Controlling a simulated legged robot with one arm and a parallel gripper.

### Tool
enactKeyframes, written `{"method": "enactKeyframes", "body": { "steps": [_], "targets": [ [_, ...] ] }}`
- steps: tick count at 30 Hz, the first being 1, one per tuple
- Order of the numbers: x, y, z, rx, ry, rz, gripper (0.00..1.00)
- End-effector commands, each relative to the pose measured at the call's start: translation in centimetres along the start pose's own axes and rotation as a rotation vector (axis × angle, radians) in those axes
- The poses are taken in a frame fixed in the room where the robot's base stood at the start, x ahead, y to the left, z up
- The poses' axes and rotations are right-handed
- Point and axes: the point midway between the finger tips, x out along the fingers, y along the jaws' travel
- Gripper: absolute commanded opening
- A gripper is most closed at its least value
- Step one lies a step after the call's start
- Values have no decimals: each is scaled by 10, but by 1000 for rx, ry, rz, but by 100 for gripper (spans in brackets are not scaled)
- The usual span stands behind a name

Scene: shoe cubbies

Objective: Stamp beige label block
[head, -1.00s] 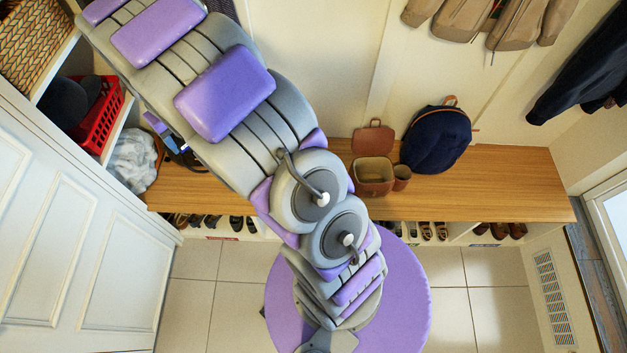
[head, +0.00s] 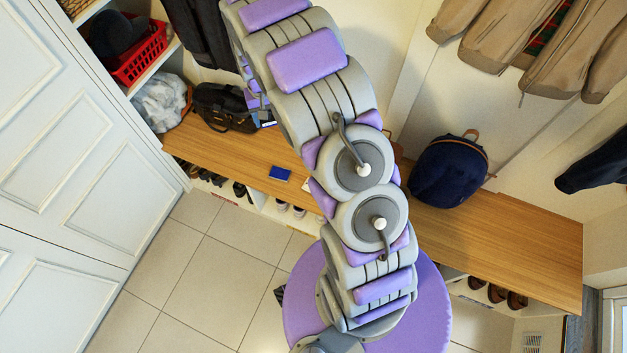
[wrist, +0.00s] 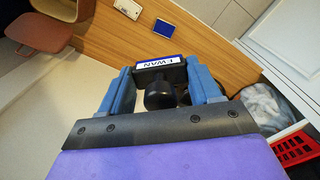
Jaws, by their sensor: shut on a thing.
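My gripper (wrist: 160,68) has two blue fingers, shut on a black stamp (wrist: 158,95) with a round knob handle. The stamp's blue-edged plate reads "EWAN" in mirror-like or inverted lettering. The stamp is held in the air over the bench. A small off-white to beige block (wrist: 128,8) lies on the wooden bench at the top of the wrist view, apart from the stamp. In the head view the arm hides most of the spot where it lies. A blue pad (wrist: 165,33) lies near the block; it also shows in the head view (head: 280,173).
The wooden bench (head: 500,235) has a navy backpack (head: 448,170) at the right and a black bag (head: 225,107) at the left. A red basket (head: 138,57) sits in the left shelf. A brown box (wrist: 45,28) is at the wrist view's upper left. Shoes stand under the bench.

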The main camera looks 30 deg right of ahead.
Motion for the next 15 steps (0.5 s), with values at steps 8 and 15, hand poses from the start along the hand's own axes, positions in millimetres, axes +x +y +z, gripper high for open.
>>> {"method": "enactKeyframes", "body": {
  "steps": [8, 15],
  "targets": [
    [80, 26, -12, 154, -4, 3, 40],
    [147, 44, -12, 283, -2, 8, 40]
  ]
}}
